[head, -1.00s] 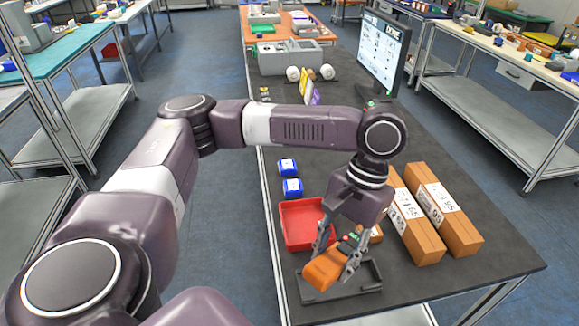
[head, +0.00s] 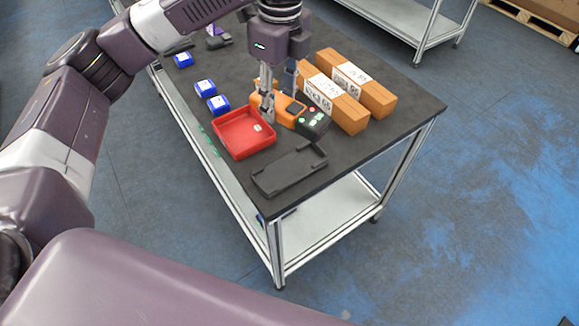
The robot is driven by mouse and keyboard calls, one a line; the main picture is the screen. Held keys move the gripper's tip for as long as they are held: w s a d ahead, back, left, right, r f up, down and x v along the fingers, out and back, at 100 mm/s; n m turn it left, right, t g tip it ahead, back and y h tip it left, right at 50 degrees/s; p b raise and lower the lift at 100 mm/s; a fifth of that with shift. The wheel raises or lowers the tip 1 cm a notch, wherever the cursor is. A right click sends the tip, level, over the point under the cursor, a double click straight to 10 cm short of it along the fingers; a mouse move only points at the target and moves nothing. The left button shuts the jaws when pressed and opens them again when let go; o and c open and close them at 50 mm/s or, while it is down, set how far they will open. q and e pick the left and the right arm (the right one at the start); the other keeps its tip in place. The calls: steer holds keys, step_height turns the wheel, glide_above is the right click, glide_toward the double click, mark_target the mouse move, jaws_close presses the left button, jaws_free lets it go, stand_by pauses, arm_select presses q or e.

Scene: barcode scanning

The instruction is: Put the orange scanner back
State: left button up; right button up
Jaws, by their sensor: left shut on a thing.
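The orange scanner (head: 264,105) has a dark screen and a black end with lit green and red keys. My left gripper (head: 279,102) points down and is shut on the scanner's body, between the red tray (head: 232,150) and the boxes. I cannot tell whether the scanner touches the table. An empty black holder (head: 289,171) with a raised rim lies at the table's near corner, closer to me than the scanner. The gripper's fingers hide part of the scanner. My right gripper is not in view.
Two long orange-brown boxes (head: 345,112) with white labels lie right of the scanner. Several blue packs (head: 218,104) lie left of it on the dark table (head: 385,139). The red tray holds a small pale item. The table's right front area is clear.

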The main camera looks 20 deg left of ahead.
arm_select(q)
steer(key=shift+w+d+r+m, duration=0.1)
steer(key=shift+w+r+m, duration=0.1)
steer(key=shift+w+m, duration=0.3)
steer(key=shift+w+d+r+m, duration=0.1)
steer(key=shift+w+r+m, duration=0.1)
steer(key=shift+m, duration=0.5)
steer(key=shift+w+m+h, duration=0.2)
steer(key=shift+m+h, duration=0.1)
steer(key=shift+m, duration=0.3)
steer(key=p, duration=0.2)
glide_above(285, 162)
step_height(285, 162, down, 14)
steer(key=shift+a+f, duration=0.1)
steer(key=shift+w+f, duration=0.1)
steer(key=shift+f, duration=2.6)
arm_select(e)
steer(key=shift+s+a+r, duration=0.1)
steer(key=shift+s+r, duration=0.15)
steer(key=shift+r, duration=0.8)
arm_select(q)
steer(key=shift+f, duration=0.1)
steer(key=o, duration=1.1)
